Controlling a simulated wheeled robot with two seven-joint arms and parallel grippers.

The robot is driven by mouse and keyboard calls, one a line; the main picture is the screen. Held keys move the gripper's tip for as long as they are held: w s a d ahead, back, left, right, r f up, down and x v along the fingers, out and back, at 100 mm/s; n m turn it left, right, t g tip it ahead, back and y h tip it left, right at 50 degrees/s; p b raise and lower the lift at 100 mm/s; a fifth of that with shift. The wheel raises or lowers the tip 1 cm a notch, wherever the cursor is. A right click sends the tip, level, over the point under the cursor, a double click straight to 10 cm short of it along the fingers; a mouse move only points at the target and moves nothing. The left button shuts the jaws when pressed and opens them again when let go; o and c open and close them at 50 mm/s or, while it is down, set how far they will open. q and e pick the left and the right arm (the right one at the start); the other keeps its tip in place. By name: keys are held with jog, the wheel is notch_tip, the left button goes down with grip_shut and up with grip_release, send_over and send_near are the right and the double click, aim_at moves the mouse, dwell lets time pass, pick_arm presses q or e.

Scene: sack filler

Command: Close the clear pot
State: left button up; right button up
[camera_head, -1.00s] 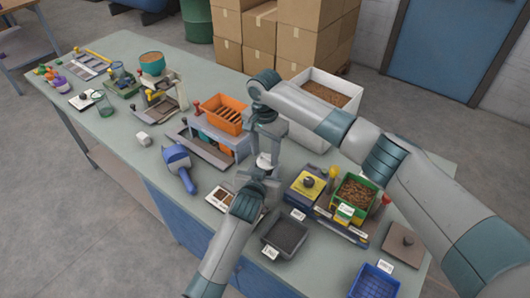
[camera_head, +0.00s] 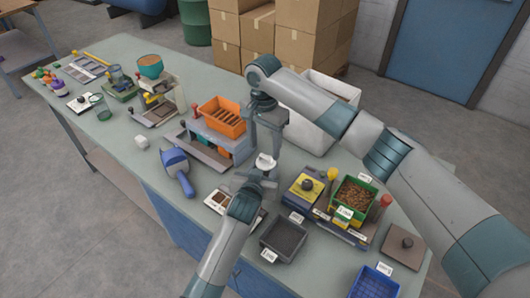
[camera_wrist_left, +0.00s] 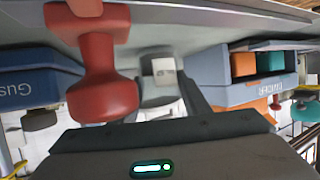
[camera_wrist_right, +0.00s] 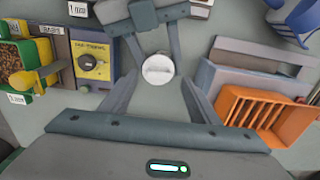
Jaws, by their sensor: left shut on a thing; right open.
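A small pot with a round white top (camera_head: 265,162) stands at the middle of the bench. The right wrist view shows its top from above as a white disc (camera_wrist_right: 158,69) with a raised bar across it. My left gripper (camera_head: 258,179) is shut on the pot from the near side. My right gripper (camera_head: 265,146) points down above the pot, open, with its fingers apart and clear of the white top. The pot's clear wall is mostly hidden, and I cannot tell how tightly the top sits.
An orange bin (camera_head: 222,116) on a grey stand and a blue hand tool (camera_head: 178,171) lie to the left. A yellow box (camera_head: 305,187), a green bin (camera_head: 354,195) and a dark tray (camera_head: 284,238) lie to the right. A red knob (camera_wrist_left: 103,80) looms close in the left wrist view.

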pick_arm(q)
jog(key=shift+f, duration=0.1)
pick_arm(e)
jog(key=shift+a+r, duration=0.1)
jog(key=shift+r, duration=1.55)
pick_arm(q)
jog(key=o, duration=1.6)
jog(key=shift+s, duration=0.15)
jog(key=shift+v, duration=0.85)
pick_arm(e)
jog(key=shift+f, duration=0.25)
pick_arm(q)
jog(key=b+v, duration=0.3)
jog(key=v, duration=1.2)
jog(key=shift+s+a, duration=0.15)
pick_arm(e)
notch_tip(320, 180, down, 3)
jog(key=shift+r, duration=0.15)
